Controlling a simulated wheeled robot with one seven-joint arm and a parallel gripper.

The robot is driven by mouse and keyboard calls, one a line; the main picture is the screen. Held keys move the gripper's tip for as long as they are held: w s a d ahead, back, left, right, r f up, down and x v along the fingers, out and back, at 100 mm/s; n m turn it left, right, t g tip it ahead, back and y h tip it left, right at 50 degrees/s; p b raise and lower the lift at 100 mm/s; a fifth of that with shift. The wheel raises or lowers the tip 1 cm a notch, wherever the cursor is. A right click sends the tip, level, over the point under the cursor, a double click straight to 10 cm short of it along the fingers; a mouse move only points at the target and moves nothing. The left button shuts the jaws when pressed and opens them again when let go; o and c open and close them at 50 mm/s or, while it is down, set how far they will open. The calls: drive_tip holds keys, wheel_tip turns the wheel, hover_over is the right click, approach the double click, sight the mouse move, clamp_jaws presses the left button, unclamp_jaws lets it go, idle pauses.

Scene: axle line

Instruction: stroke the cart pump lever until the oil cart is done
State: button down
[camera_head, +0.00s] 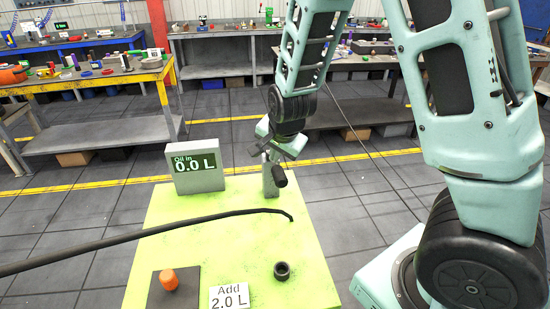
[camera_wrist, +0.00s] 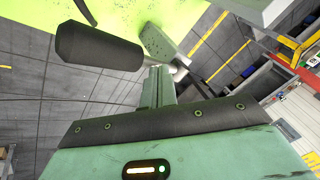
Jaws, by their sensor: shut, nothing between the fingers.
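The oil cart is the lime-green top (camera_head: 230,235) in the lower middle. The pump stands at its far right corner as a grey post (camera_head: 269,186). Its lever ends in a black grip (camera_head: 279,177) that points toward the camera. In the wrist view the black grip (camera_wrist: 98,47) lies at upper left, with the grey metal post (camera_wrist: 160,42) beyond it. My gripper (camera_head: 264,151) is shut and empty, close by the lever; its fingers (camera_wrist: 160,84) point toward the post. I cannot tell whether they touch the lever. A grey display (camera_head: 198,180) reads "Oil in 0.0 L".
A card (camera_head: 229,297) reads "Add 2.0 L". An orange piece (camera_head: 168,279) stands on a dark plate beside a black round port (camera_head: 282,271). A long black hose (camera_head: 130,239) crosses above the cart. Workbenches (camera_head: 90,77) stand behind, with open floor between.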

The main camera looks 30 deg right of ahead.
drive_tip(key=shift+s+a+f+b, duration=0.1)
drive_tip(key=shift+s+f+b, duration=0.1)
drive_tip(key=shift+f+b, duration=0.3)
drive_tip(key=shift+s+a+f+b, duration=0.15)
drive_tip(key=shift+f+b, duration=0.1)
drive_tip(key=shift+f, duration=0.35)
idle(0.9)
drive_tip(key=shift+d+r, duration=0.15)
drive_tip(key=shift+w+d+r+p, duration=0.1)
drive_tip(key=shift+w+r+p, duration=0.2)
drive_tip(key=shift+r+p, duration=0.5)
drive_tip(key=shift+w+d+r+p, duration=0.1)
drive_tip(key=shift+w+r+p, duration=0.15)
drive_tip(key=shift+r+p, duration=0.5)
drive_tip(key=shift+w+d+r+p, duration=0.1)
drive_tip(key=shift+w+r+p, duration=0.2)
drive_tip(key=shift+r+p, duration=0.5)
drive_tip(key=shift+r, duration=0.1)
drive_tip(key=shift+w+d+r+p, duration=0.1)
drive_tip(key=shift+w+r+p, duration=0.15)
drive_tip(key=shift+r+p, duration=0.45)
drive_tip(key=shift+w+d+r+p, duration=0.15)
drive_tip(key=shift+w+r+p, duration=0.1)
drive_tip(key=shift+r+p, duration=0.45)
drive_tip(key=shift+w+d+r+p, duration=0.1)
drive_tip(key=shift+w+r+p, duration=0.25)
drive_tip(key=shift+r, duration=0.6)
drive_tip(key=shift+s, duration=0.1)
idle(1.0)
